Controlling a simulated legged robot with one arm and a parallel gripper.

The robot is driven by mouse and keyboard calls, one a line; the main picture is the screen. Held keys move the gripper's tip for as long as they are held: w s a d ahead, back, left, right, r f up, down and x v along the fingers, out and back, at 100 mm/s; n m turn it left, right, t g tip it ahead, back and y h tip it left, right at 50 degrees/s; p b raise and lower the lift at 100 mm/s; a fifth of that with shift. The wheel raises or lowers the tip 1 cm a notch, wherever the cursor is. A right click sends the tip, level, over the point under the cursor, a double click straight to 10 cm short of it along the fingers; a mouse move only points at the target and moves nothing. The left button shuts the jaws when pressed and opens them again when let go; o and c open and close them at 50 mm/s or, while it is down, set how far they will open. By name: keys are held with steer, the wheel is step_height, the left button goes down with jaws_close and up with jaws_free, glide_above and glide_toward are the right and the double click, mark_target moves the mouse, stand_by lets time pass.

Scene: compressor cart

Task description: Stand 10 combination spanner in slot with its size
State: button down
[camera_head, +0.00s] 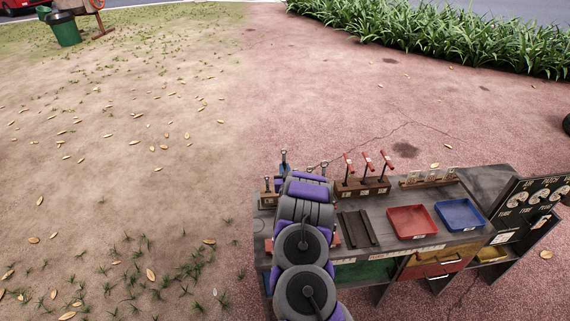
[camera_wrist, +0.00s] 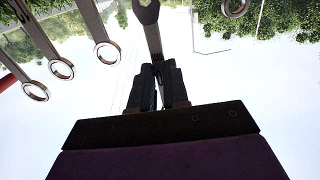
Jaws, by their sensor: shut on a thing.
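In the wrist view, my gripper (camera_wrist: 157,72) is shut on a metal spanner (camera_wrist: 153,38). The spanner's shank runs up from between the dark fingers to a rounded end cut off by the top edge. No size mark is readable on it. Several other ring-ended spanners (camera_wrist: 107,52) show at the left, apart from the held one, and another ring end (camera_wrist: 235,9) shows at the top right. In the head view, a small wooden block (camera_head: 268,201) with an upright tool stands at the bench's left end. My arm hides the gripper and much of that end; slot labels are unreadable.
The grey bench (camera_head: 478,200) carries a rack of red-handled tools (camera_head: 365,184), a dark slotted tray (camera_head: 357,229), a red tray (camera_head: 411,221) and a blue tray (camera_head: 459,213). A low wooden rack (camera_head: 429,180) stands at the back right. A black signboard (camera_head: 527,200) rises at the right.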

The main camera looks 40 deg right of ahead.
steer(key=a+r, duration=0.1)
steer(key=a, duration=0.3)
steer(key=shift+d+f+b, duration=0.25)
steer(key=shift+d+f, duration=0.35)
steer(key=shift+f, duration=0.5)
steer(key=shift+d+f+b, duration=0.3)
steer(key=shift+d+f, duration=0.35)
steer(key=shift+f, duration=0.5)
steer(key=shift+d+f+b, duration=0.25)
steer(key=shift+d+f, duration=0.35)
steer(key=shift+f, duration=0.5)
steer(key=shift+a+r, duration=0.2)
steer(key=shift+a, duration=0.35)
steer(key=shift+a+r, duration=0.15)
steer(key=shift+a, duration=0.4)
steer(key=shift+d+f, duration=0.15)
steer(key=shift+d, duration=0.55)
steer(key=shift+d+f, duration=0.15)
steer(key=shift+d, duration=0.5)
steer(key=shift+a+r, duration=0.3)
steer(key=shift+a, duration=0.45)
steer(key=shift+d+f, duration=0.25)
steer(key=shift+d, duration=0.35)
steer(key=shift+a+r+p, duration=0.15)
steer(key=shift+a+p, duration=0.2)
steer(key=shift+a, duration=0.45)
